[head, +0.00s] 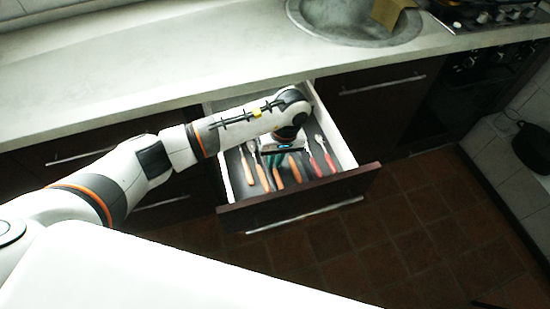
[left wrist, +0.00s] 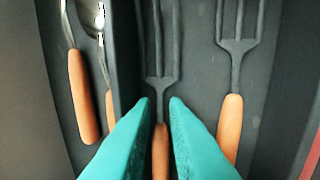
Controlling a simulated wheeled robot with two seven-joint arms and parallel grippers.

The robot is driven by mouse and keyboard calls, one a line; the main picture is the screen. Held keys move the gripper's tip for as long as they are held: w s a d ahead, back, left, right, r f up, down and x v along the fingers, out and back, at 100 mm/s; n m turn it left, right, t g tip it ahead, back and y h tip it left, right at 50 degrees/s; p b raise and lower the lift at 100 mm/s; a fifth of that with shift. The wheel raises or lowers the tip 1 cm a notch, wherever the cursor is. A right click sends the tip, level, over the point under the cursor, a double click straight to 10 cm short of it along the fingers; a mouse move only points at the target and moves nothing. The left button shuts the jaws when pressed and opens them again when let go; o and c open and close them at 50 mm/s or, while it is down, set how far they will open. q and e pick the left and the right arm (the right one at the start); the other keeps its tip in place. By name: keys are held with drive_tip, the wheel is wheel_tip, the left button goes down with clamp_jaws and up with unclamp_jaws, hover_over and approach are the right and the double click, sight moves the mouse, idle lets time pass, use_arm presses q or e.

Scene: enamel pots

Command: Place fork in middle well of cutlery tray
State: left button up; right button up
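The cutlery tray (head: 237,187) lies in the open drawer, with dark wells split by dividers (left wrist: 125,60). A fork (left wrist: 160,85) with an orange handle is between my left gripper's teal fingertips (left wrist: 160,102), which close in on both sides of its handle. Its tines lie just right of a divider, over the middle well; whether it touches the floor is unclear. A second orange-handled fork (left wrist: 230,115) lies to its right in that well. My left gripper (head: 274,158) points down into the tray in the head view, partly hidden by the wrist. My right gripper is not in view.
Orange-handled spoons (left wrist: 105,60) lie in the left well. Red-handled cutlery (head: 329,160) lies in the right well. The drawer front (head: 300,200) and the counter edge (head: 150,108) bound the space. A sink (head: 350,25) is set in the counter behind.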

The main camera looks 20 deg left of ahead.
use_arm(q)
drive_tip(key=shift+r, duration=0.15)
wheel_tip(320, 180, up, 12)
drive_tip(key=w+d, duration=0.1)
drive_tip(key=d, duration=0.1)
drive_tip(key=shift+w+b, duration=0.15)
drive_tip(key=shift+b, duration=0.3)
